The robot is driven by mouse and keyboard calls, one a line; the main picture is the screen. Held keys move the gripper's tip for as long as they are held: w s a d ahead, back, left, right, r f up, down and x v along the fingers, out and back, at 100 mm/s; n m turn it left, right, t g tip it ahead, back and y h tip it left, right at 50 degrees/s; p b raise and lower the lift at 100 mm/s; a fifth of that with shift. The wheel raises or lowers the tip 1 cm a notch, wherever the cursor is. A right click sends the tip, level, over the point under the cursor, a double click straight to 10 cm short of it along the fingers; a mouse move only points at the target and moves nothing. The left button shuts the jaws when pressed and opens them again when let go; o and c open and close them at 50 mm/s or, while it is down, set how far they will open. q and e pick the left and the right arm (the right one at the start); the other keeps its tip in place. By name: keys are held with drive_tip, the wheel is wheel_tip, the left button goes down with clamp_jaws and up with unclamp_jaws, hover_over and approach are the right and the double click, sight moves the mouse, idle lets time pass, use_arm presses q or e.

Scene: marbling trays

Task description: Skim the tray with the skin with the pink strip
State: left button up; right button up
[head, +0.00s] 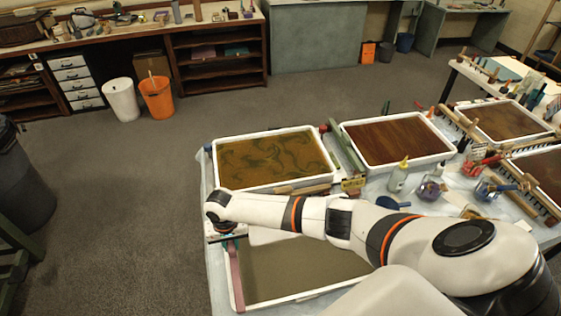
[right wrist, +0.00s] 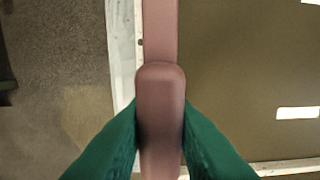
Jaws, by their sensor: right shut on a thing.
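The pink strip (head: 236,278) lies along the left side of the near tray (head: 262,302), partly hidden by my right arm in the head view. In the right wrist view, the green fingers of my right gripper (right wrist: 160,112) are shut on the raised block of the pink strip (right wrist: 160,28). The strip runs along the inside of the tray's white left rim (right wrist: 124,50). The near tray holds a dull, plain grey-brown surface. In the head view my right gripper (head: 222,228) points down at the tray's far left corner. My left gripper is out of view.
A swirled green-and-ochre tray (head: 212,165) stands behind the near tray, and a red-brown streaked tray (head: 345,130) is to its right. Bottles, including a yellow-capped one (head: 398,178), stand right of my forearm. Open floor lies left of the table.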

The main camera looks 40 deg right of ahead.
drive_tip(key=shift+r, duration=0.1)
wheel_tip(320, 180, up, 4)
drive_tip(key=p, duration=0.4)
idle(1.3)
